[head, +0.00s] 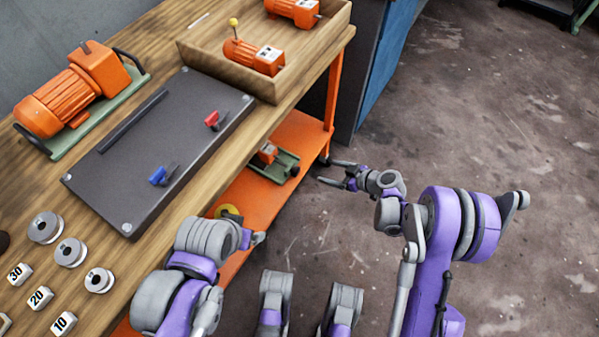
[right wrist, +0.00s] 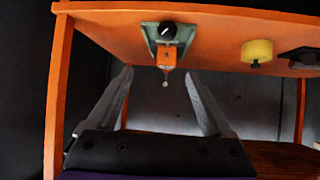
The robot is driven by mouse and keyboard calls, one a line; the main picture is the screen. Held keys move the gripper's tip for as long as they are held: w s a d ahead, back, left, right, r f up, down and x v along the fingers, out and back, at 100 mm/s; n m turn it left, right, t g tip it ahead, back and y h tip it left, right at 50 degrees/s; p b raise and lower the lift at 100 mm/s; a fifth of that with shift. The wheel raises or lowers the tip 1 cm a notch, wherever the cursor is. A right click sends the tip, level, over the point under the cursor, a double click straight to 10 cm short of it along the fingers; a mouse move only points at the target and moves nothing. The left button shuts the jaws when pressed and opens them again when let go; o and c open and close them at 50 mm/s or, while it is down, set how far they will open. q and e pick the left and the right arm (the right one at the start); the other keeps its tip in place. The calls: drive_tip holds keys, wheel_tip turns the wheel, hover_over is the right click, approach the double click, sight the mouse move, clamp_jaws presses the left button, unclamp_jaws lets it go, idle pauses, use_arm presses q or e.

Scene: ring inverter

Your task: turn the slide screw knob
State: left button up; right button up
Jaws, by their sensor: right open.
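On the orange lower shelf sits a small device with a green base (head: 287,163) and an orange block (head: 267,152). A dark round knob (head: 294,170) is at its end facing my right arm. In the right wrist view the black knob (right wrist: 168,31) carries a white mark, with the orange block (right wrist: 167,57) just below it. My right gripper (head: 328,171) is open and empty, off the shelf's edge to the right of the device, apart from the knob. Its two fingers (right wrist: 160,76) show spread in the wrist view.
The wooden bench (head: 165,215) above overhangs part of the orange shelf (head: 305,130). An orange leg (head: 333,90) stands behind the device. A yellow part (right wrist: 257,51) sits beside the device. Open floor (head: 480,120) lies to the right.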

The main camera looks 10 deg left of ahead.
sight(298, 172)
wheel_tip(298, 172, down, 8)
drive_tip(key=a+n+y, duration=0.2)
drive_tip(key=a+n, duration=0.1)
drive_tip(key=shift+t, duration=0.4)
drive_tip(key=b+x, duration=0.1)
drive_tip(key=x, duration=0.9)
drive_tip(key=shift+w+a+f+b, duration=0.15)
drive_tip(key=shift+w+a+b, duration=0.05)
drive_tip(key=shift+b, duration=0.2)
clamp_jaws()
drive_tip(key=shift+m, duration=0.3)
